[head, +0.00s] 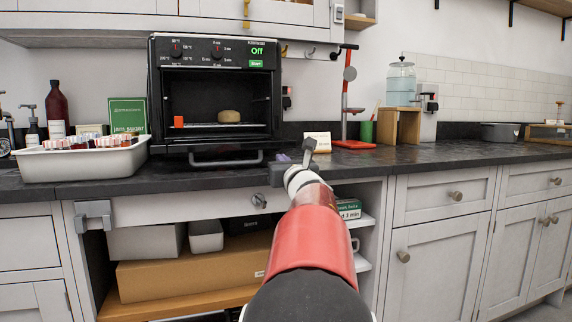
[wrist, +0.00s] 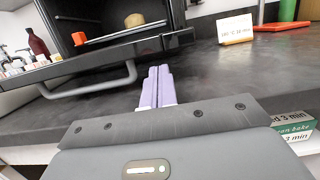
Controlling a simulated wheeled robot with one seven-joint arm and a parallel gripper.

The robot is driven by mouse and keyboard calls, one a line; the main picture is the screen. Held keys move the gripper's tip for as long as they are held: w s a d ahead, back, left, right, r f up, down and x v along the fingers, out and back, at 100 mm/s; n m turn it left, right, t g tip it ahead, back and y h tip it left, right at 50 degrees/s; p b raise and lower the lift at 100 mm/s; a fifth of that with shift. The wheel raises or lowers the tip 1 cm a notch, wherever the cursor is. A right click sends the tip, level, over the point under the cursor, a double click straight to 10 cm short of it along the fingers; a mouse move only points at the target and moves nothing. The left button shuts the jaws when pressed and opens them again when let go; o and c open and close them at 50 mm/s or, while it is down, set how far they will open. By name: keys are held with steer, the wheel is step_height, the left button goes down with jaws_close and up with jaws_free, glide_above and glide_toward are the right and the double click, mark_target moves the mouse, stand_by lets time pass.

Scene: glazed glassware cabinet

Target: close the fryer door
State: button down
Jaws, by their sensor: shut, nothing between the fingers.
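The black fryer (head: 215,55) stands on the dark counter with its door (head: 218,144) folded down and open. The door's bar handle (head: 225,162) hangs below its front edge. In the wrist view, the open door (wrist: 115,46) reaches out to the left and ahead of my gripper, with the grey handle (wrist: 95,89) left of the fingers. My gripper (wrist: 158,72) has pale purple fingers, shut together and empty. In the head view, my gripper (head: 282,157) is low over the counter, just right of the handle and apart from it. Inside the fryer are a bread-like item (head: 229,116) and an orange block (head: 178,122).
A white tray of small jars (head: 80,160) stands left of the fryer. A small card (head: 318,140) and a red stand (head: 352,143) are to the right. Drawers and open shelves lie below the counter edge. The counter farther right is mostly clear.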

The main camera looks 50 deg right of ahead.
steer(key=shift+x, duration=1.25)
steer(key=shift+r, duration=0.1)
